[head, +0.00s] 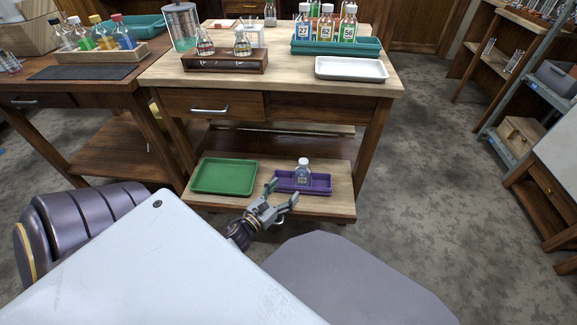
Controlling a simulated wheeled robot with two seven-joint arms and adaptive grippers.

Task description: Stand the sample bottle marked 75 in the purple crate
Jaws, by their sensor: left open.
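The purple crate (321,188) sits on the low shelf of the middle bench. A small clear bottle (303,173) with a pale cap stands upright in it; the number on its label is too small to read. My left gripper (283,192) is open at the front left of the purple crate, its fingers pointing toward the bottle. The fingers are apart from the bottle and hold nothing. My right gripper is not in view.
A green tray (224,176) lies left of the purple crate on the same shelf. The tabletop above overhangs the shelf's back. On it are a teal crate (336,51) with bottles marked 27, 62 and 56, a white tray (351,69) and a wooden flask rack (225,62).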

